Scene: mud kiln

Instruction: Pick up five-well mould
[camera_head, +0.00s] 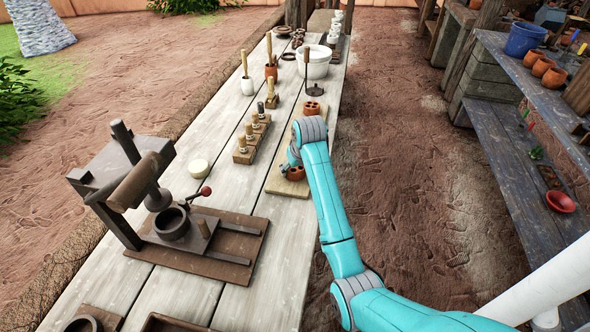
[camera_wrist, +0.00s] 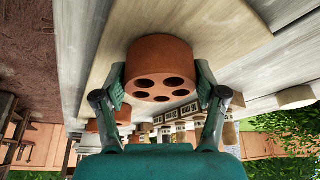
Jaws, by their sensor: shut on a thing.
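The five-well mould (camera_wrist: 160,72) is a round terracotta block with several round holes in its face. In the wrist view it sits between the two fingers of my gripper (camera_wrist: 162,86), which are closed against its sides. In the head view the mould (camera_head: 296,173) shows partly beside my wrist, over a pale wooden board (camera_head: 285,187). My gripper (camera_head: 290,167) is partly hidden there by my arm. I cannot tell whether the mould touches the board or is slightly above it.
A similar terracotta mould (camera_head: 312,107) stands farther along the table. A row of stamps in a wooden block (camera_head: 250,140) and a pale disc (camera_head: 198,168) lie to the left. A dark press (camera_head: 172,222) stands nearer. A white bowl (camera_head: 315,64) is at the back.

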